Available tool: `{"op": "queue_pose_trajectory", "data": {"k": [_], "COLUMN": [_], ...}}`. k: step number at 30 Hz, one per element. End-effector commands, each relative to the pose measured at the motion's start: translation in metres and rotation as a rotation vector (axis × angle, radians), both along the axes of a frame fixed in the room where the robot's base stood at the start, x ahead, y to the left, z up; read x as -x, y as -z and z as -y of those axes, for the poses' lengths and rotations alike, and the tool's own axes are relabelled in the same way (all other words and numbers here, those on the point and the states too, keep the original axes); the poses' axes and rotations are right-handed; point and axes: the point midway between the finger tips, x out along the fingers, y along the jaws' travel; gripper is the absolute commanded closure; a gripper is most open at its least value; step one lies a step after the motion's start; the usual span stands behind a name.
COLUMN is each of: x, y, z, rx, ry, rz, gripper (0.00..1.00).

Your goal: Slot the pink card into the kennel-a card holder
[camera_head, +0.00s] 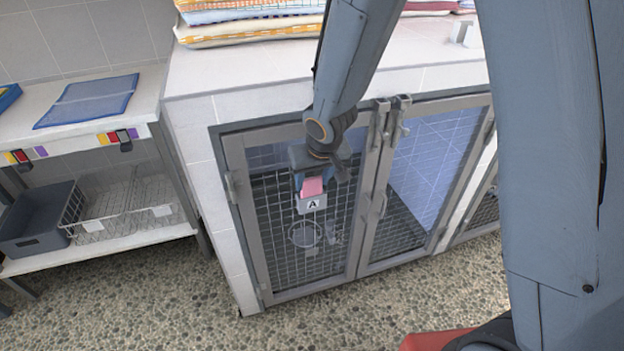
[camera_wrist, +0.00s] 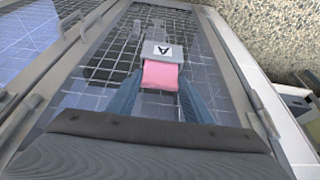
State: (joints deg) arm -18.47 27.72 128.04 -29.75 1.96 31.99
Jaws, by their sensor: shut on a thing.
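The pink card (camera_head: 312,187) is between the fingertips of my gripper (camera_head: 312,184), which is shut on it. In the wrist view the pink card (camera_wrist: 160,75) is just at the edge of the kennel-a card holder (camera_wrist: 161,51), a grey holder marked "A". In the head view the card holder (camera_head: 312,204) hangs on the mesh door of the left kennel, and the card shows directly above it. Its lower edge meets the holder's top; I cannot tell how far inside it is. My gripper (camera_wrist: 160,95) is in front of the door.
The left kennel door (camera_head: 367,215) is shut, with a latch (camera_head: 381,122) near its top right. A bowl (camera_head: 304,235) shows behind the mesh. Folded towels (camera_head: 250,30) lie on the counter above. A shelf unit with a blue mat (camera_head: 88,100) and a grey bin (camera_head: 42,222) stands left.

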Motion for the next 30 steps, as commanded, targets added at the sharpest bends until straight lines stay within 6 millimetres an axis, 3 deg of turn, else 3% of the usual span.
{"op": "queue_pose_trajectory", "data": {"k": [21,22,26,30], "x": [0.0003,0.0003,0.0002,0.0002], "y": [0.0077,0.0077,0.0077,0.0077], "z": [0.0001,0.0001,0.0001,0.0001], "rx": [0.000,0.000,0.000,0.000], "ry": [0.000,0.000,0.000,0.000], "rz": [0.000,0.000,0.000,0.000], "gripper": [0.86,0.52,0.32,0.32]}}
